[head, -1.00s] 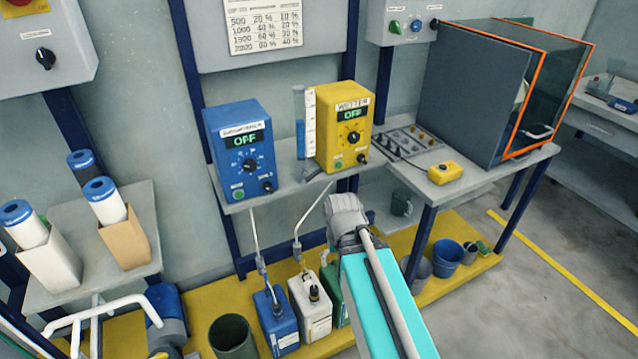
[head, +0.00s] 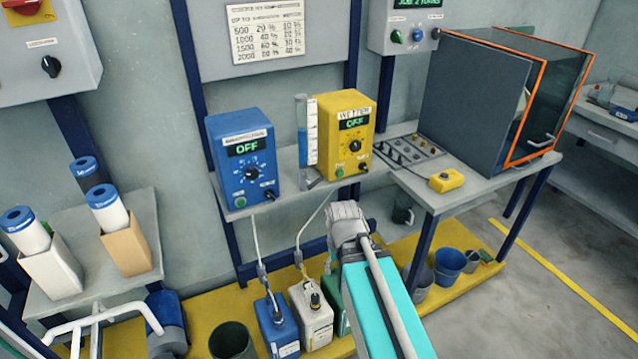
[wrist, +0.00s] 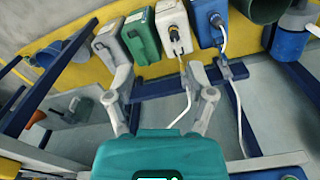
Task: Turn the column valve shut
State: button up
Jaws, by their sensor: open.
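The clear graduated column (head: 302,135), with blue liquid in it, stands between the blue pump (head: 243,160) and the yellow pump (head: 346,135) on the grey shelf. A small grey part shows at its foot (head: 308,182); its handle and position are too small to make out. My arm's grey wrist is below the shelf, in front of the yellow pump, and hides my fingers in the head view. In the wrist view my gripper (wrist: 160,72) has its two grey fingers spread, with nothing between them. I cannot make out the column or its valve there.
Blue and white jugs with hoses (head: 279,325) (head: 311,314) stand on the yellow platform below. Thin hoses hang from the shelf near my arm. A glass-sided cabinet (head: 500,95) and a small yellow box (head: 446,181) are on the right bench. Open floor lies at right.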

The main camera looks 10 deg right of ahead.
aim_at(317, 181)
jog(key=w+r+m+t+p, duration=0.1)
jog(key=w+r+m+p, duration=1.2)
jog(key=w+r+p, duration=0.8)
jog(key=w+r, duration=0.1)
jog(key=w, duration=0.2)
jog(key=shift+w+m+t+y+p, duration=0.3)
jog(key=shift+m+t+p, duration=0.05)
jog(key=shift+m+t, duration=0.05)
jog(key=f+b, duration=0.4)
jog(key=w+f+b, duration=0.1)
jog(key=f+b, duration=0.4)
jog(key=w+a+f+b, duration=0.1)
jog(key=f+b, duration=0.3)
jog(key=shift+w+f+b, duration=0.1)
jog(key=shift+f+b, duration=0.1)
jog(key=shift+b, duration=0.15)
jog(key=shift+d, duration=0.1)
grip_shut()
